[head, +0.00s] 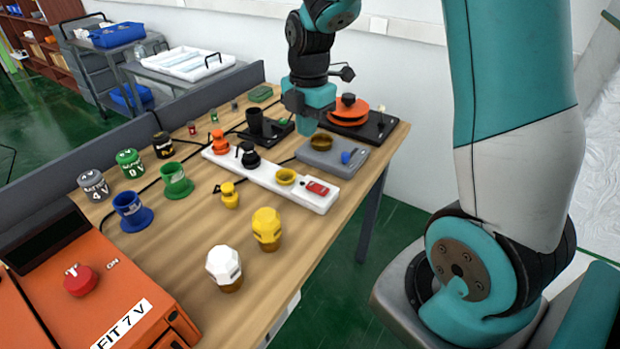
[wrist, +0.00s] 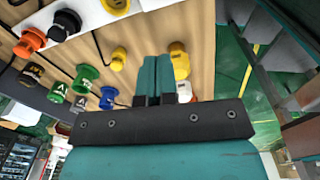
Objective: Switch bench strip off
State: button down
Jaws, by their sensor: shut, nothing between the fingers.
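The bench strip (head: 268,178) is a long white power strip lying diagonally on the wooden bench. Its red rocker switch (head: 318,188) is at the near right end; its on or off position is too small to tell. My gripper (head: 302,133) is shut and empty, pointing down beyond the strip, above the grey scale-like plate. In the wrist view, the closed teal fingers (wrist: 153,60) show, with part of the white strip (wrist: 88,14) at the top. The switch is not seen there.
The grey plate (head: 335,157) with a brown ring and blue piece lies behind the strip. An orange disc device (head: 348,111) stands at the back right. Yellow (head: 267,228) and white (head: 223,266) faceted pieces stand in front. An orange machine (head: 100,290) fills the near left.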

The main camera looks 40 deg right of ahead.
jog(key=shift+w+d+f+n, duration=0.35)
jog(key=shift+d+f, duration=0.1)
jog(key=shift+d, duration=0.2)
jog(key=shift+w+d+f+n, duration=0.3)
jog(key=shift+d+f+n, duration=0.1)
jog(key=shift+d, duration=0.2)
jog(key=shift+a, duration=0.1)
jog(key=p, duration=0.2)
send_near(312, 184)
notch_tip(312, 184, down, 8)
jog(key=shift+w+a+r, duration=0.1)
jog(key=shift+w+r, duration=0.1)
